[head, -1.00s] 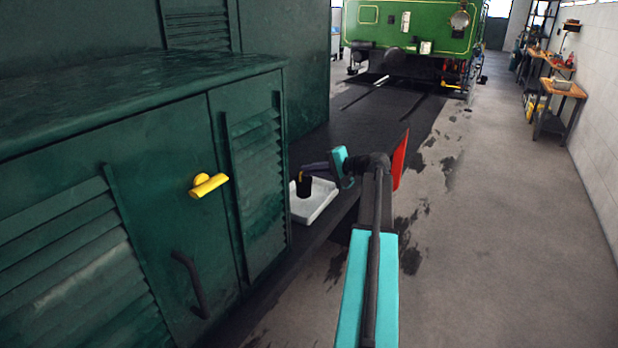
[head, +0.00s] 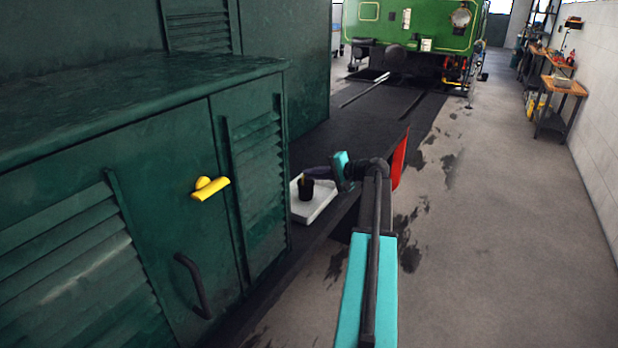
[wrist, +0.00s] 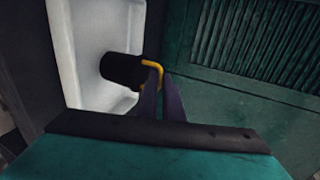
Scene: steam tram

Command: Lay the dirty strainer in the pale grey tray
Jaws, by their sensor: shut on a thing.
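The dirty strainer (head: 306,190) is a dark cylinder with a yellow bail handle. My gripper (head: 304,174) is shut on that handle, and the strainer hangs beneath the fingers. In the wrist view the strainer (wrist: 122,69) shows over the pale grey tray, with the fingertips (wrist: 160,72) closed on the yellow handle. The pale grey tray (head: 322,205) is a shallow rectangular tray on the dark ledge beside the green cabinet; it also shows in the wrist view (wrist: 78,40). Whether the strainer touches the tray floor I cannot tell.
A dark green louvred cabinet (head: 150,150) with a yellow latch (head: 210,188) and a dark handle (head: 192,285) stands close on the left. A green tram (head: 415,25) is at the back. Workbenches (head: 556,95) line the right wall. The grey floor at right is clear.

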